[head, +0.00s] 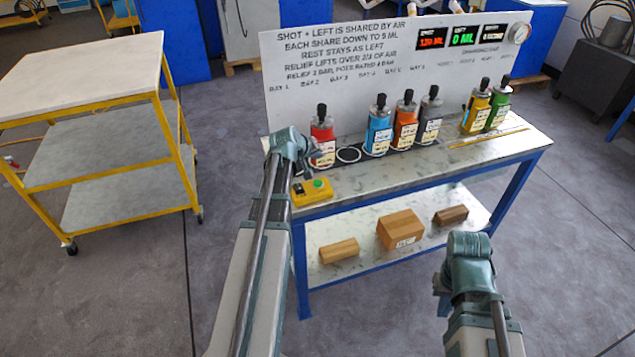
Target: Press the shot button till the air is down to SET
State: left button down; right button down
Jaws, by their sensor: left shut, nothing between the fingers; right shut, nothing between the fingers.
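A yellow button box (311,196) with a green button lies at the front left corner of the bench top. My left gripper (309,160) is shut and empty, just above and behind the box, beside the red vessel (323,140); I cannot tell whether it touches anything. My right gripper (442,290) is shut and empty, low in front of the bench. A red display (432,38), a green display (464,36) reading 0 ML and a third display (495,33) sit on the white panel. A round gauge (518,33) is at its right end; its needle is too small to read.
Blue, orange and dark vessels (379,132) stand along the bench, with yellow and green ones (497,110) further right. An empty ring (348,155) lies between red and blue. Wooden blocks (400,231) lie on the lower shelf. A yellow cart (95,95) stands left.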

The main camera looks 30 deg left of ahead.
aim_at(317, 184)
pick_arm(q)
jog(key=shift+f, duration=0.15)
notch_tip(317, 184, down, 8)
jog(key=b, duration=0.9)
jog(key=shift+f, duration=0.25)
dwell(1.5)
jog(key=shift+f+b, duration=0.35)
jog(key=shift+f, duration=0.05)
